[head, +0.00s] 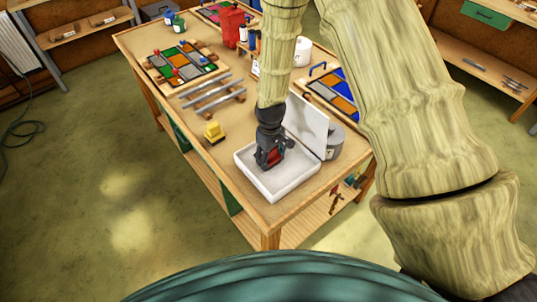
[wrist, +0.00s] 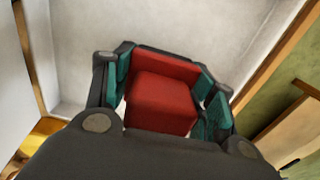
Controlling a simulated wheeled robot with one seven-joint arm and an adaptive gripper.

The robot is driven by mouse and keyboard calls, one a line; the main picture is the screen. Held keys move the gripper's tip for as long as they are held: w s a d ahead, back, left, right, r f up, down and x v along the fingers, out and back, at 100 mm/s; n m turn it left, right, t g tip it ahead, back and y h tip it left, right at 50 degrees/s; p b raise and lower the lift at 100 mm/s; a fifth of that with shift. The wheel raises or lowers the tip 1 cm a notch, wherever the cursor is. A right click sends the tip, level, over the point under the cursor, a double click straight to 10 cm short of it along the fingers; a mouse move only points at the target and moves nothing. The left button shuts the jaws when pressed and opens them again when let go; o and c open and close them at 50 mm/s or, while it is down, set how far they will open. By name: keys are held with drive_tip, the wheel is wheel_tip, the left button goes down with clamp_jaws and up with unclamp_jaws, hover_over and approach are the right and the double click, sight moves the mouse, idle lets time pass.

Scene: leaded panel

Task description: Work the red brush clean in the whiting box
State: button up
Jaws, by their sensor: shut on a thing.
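The whiting box is a shallow white tray (head: 251,166) near the front end of the table, with its white lid (head: 306,126) standing up at the back right. My gripper (head: 268,160) points down into the box and is shut on the red brush, which shows as a small red patch (head: 274,157) in the head view. In the wrist view the red brush (wrist: 163,95) is a red block between my teal-padded fingers (wrist: 165,92). The pale box floor (wrist: 190,28) lies beyond it. The brush's bristles are hidden, and I cannot tell whether they touch the floor.
A yellow brush-like block (head: 213,132) stands on the table left of the box. A grey round tin (head: 333,142) is just behind the lid. Metal bars (head: 213,95) and coloured glass panels (head: 181,63) lie farther back. The table's front left strip is clear.

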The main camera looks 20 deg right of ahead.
sight(281, 173)
drive_tip(key=shift+s, duration=0.1)
drive_tip(key=shift+s+d, duration=0.25)
drive_tip(key=shift+s, duration=0.45)
drive_tip(key=shift+s+d, duration=0.25)
drive_tip(key=shift+s, duration=0.4)
drive_tip(key=shift+f, duration=0.1)
drive_tip(key=shift+s+d+p, duration=0.15)
drive_tip(key=shift+s+d, duration=0.1)
drive_tip(key=shift+s, duration=0.5)
drive_tip(key=shift+s+d+p, duration=0.15)
drive_tip(key=shift+s+d, duration=0.1)
drive_tip(key=shift+s, duration=0.45)
drive_tip(key=shift+w, duration=0.1)
drive_tip(key=shift+w+a, duration=0.25)
drive_tip(key=shift+w, duration=0.5)
drive_tip(key=shift+w+a, duration=0.25)
drive_tip(key=shift+w, duration=0.45)
drive_tip(key=shift+w+a, duration=0.3)
drive_tip(key=shift+w, duration=0.4)
drive_tip(key=shift+w+a, duration=0.25)
drive_tip(key=shift+w, duration=0.4)
